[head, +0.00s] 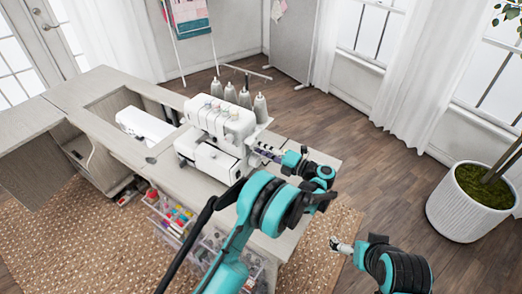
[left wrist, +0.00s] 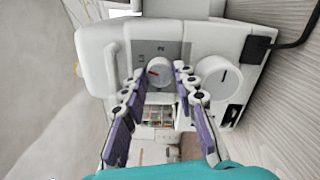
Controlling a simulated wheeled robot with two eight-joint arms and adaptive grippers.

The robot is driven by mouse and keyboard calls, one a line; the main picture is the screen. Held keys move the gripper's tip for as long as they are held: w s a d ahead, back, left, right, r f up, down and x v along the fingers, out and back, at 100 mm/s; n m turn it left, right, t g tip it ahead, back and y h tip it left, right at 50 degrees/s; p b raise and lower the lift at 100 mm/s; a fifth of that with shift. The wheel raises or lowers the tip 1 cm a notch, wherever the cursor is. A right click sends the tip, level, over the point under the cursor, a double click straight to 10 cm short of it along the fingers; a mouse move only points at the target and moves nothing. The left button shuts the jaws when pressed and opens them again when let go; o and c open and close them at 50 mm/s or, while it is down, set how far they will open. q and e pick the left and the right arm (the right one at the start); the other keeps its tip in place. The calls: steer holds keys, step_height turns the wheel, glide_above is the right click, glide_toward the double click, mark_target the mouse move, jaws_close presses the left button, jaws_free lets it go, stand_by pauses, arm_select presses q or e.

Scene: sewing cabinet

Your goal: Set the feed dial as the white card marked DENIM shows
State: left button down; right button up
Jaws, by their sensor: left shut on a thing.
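The white serger (head: 222,130) stands on the cabinet top. My left gripper (head: 262,153) is at its right side end. I cannot tell which dial is the feed dial. My right gripper (head: 341,245) hangs apart, over the floor; its finger opening is unclear. No card with a readable DENIM mark shows.
Several thread cones (head: 245,97) stand behind the serger. A white sewing machine (head: 145,125) sits in the cabinet recess. A black plug and cord (left wrist: 256,48) are beside the larger dial. A plastic drawer unit (head: 185,225) stands under the table. A planter (head: 460,205) is at the right.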

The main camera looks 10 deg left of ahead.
arm_select(q)
steer(key=shift+m, duration=0.9)
steer(key=c, duration=1.2)
jaws_free()
